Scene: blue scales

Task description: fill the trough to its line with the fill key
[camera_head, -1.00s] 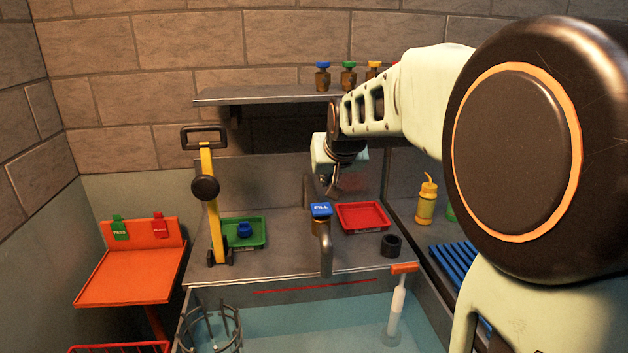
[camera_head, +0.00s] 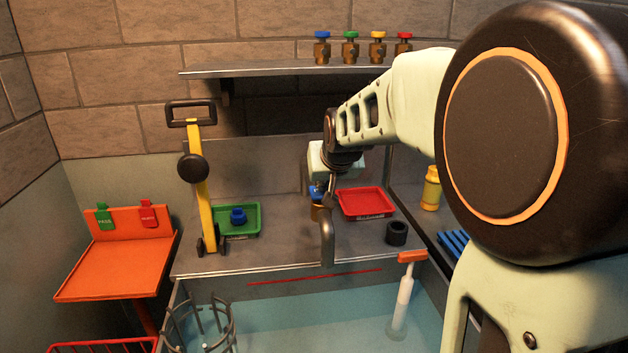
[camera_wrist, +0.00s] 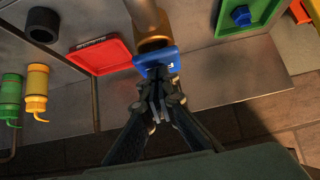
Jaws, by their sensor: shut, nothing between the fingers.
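The blue fill key (camera_wrist: 156,62) sits on the brass valve (camera_wrist: 153,44) of the tap, below my gripper in the wrist view. In the head view the key (camera_head: 316,189) shows only partly, behind my gripper (camera_head: 329,201). In the wrist view my gripper (camera_wrist: 157,104) is shut and empty, its fingertips at or just above the key; I cannot tell if they touch it. The tap spout (camera_head: 327,240) curves over the trough (camera_head: 290,325). The trough holds bluish water, its surface below a red line (camera_head: 315,277) on the back wall.
A green tray (camera_head: 258,222) with a blue piece (camera_head: 238,216) and a red tray (camera_head: 391,203) flank the tap. A yellow lever (camera_head: 201,190) stands left, a black ring (camera_head: 397,232) right. An orange-topped plunger (camera_head: 412,257) and a wire basket (camera_head: 200,325) are at the trough.

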